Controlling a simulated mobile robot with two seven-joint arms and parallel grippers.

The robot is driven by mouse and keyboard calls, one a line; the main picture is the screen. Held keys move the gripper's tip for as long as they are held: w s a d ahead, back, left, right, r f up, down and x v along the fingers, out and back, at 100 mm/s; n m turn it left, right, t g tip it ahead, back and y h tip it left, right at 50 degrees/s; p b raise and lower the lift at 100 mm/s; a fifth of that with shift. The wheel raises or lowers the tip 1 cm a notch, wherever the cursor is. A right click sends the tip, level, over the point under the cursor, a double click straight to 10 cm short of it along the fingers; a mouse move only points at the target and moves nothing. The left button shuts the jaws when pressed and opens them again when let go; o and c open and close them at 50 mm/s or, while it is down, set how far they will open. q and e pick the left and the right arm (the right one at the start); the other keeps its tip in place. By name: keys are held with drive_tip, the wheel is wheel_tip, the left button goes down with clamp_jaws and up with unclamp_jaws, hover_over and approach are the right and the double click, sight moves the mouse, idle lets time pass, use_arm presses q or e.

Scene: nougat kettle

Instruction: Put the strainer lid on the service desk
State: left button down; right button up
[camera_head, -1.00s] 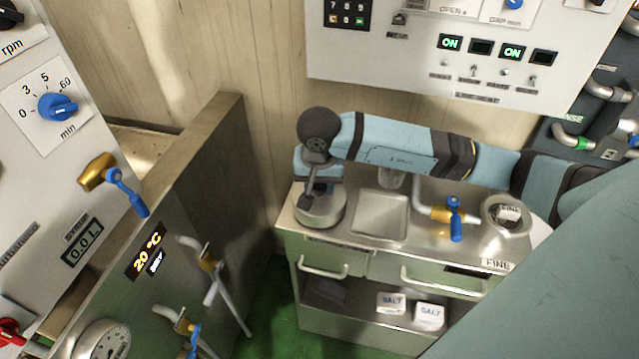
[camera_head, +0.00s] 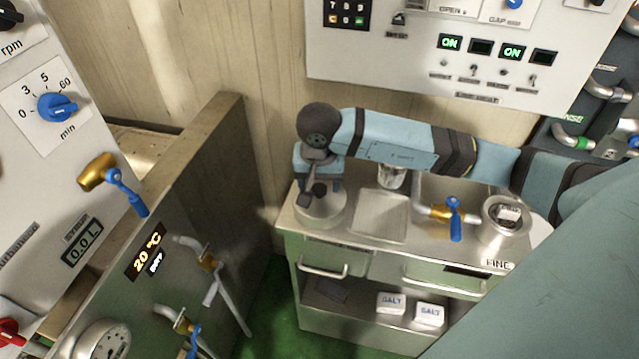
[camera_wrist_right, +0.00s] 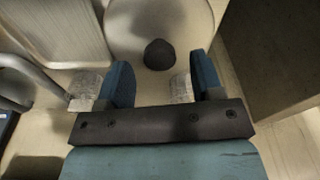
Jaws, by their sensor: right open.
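The strainer lid, a round pale metal disc with a dark knob, appears to lie flat on the left end of the service desk's top in the head view (camera_head: 322,212). It also shows in the right wrist view (camera_wrist_right: 185,22). The service desk (camera_head: 365,248) is a green and steel cabinet. My right gripper (camera_head: 318,184) is over the lid, and partly hides it. In the right wrist view its blue fingers (camera_wrist_right: 163,82) are apart, with the dark knob (camera_wrist_right: 158,54) just beyond and between them, not gripped. My left gripper is not in view.
Right of the lid are a square recessed basin (camera_head: 381,216), a brass tap with blue handle (camera_head: 453,215) and a round container (camera_head: 505,222) above a FINE label. SALT packs (camera_head: 390,303) sit on the lower shelf. A tall metal panel (camera_head: 215,180) stands left.

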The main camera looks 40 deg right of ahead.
sight(319, 196)
wheel_tip(319, 196, up, 10)
drive_tip(key=s, duration=0.1)
drive_tip(key=shift+a+r, duration=0.25)
drive_tip(key=shift+a, duration=0.15)
